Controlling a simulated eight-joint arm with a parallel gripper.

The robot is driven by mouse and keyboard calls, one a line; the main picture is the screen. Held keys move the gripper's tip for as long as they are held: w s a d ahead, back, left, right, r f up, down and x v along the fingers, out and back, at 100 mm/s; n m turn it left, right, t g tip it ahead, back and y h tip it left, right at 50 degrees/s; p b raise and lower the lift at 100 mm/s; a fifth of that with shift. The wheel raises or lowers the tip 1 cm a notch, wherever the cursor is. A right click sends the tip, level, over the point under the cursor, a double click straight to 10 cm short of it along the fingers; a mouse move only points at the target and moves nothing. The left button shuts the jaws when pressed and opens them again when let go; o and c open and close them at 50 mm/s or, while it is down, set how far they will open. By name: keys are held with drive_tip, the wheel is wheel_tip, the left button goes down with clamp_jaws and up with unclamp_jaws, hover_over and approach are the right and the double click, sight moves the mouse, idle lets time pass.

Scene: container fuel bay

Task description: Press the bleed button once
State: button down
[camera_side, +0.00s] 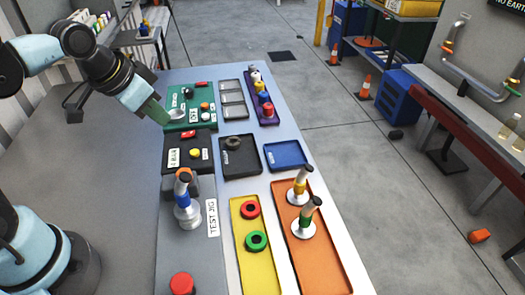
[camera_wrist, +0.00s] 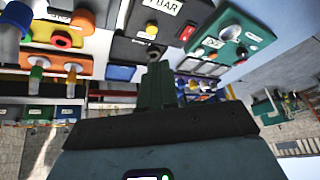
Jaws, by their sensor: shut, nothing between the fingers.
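My gripper (camera_side: 158,112) has green fingers, shut and empty, at the left edge of the green panel (camera_side: 174,101); their tips also show in the wrist view (camera_wrist: 154,60). The green panel (camera_wrist: 250,22) carries a silver knob, an orange button (camera_side: 205,106) and a red switch (camera_side: 201,84). The black box (camera_side: 178,141) nearer the camera has a yellow button (camera_side: 195,153), which also shows in the wrist view (camera_wrist: 151,28), and a red switch (camera_wrist: 187,33). A red button (camera_side: 182,284) stands at the table's front. I cannot read which button is labelled bleed.
A blue-handled plunger (camera_side: 183,190) stands upright on the grey test jig. Right of it lie a yellow tray (camera_side: 264,276) with red and green rings and an orange tray (camera_side: 322,262) with two upright plungers. A black tray (camera_side: 229,168) and a blue tray (camera_side: 276,163) lie behind them.

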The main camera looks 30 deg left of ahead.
sight(195, 151)
drive_tip(key=w+d+r+m+g, duration=0.1)
drive_tip(key=w+r+m+g, duration=0.2)
drive_tip(key=w+m+g, duration=0.2)
drive_tip(key=shift+w+m+g, duration=0.3)
drive_tip(key=shift+w+m, duration=0.15)
drive_tip(key=shift+m, duration=0.55)
wheel_tip(195, 151, down, 14)
drive_tip(key=shift+r, duration=0.1)
idle(0.4)
drive_tip(key=shift+f, duration=0.95)
drive_tip(key=shift+r, duration=0.15)
wheel_tip(195, 151, up, 14)
drive_tip(key=shift+r, duration=0.2)
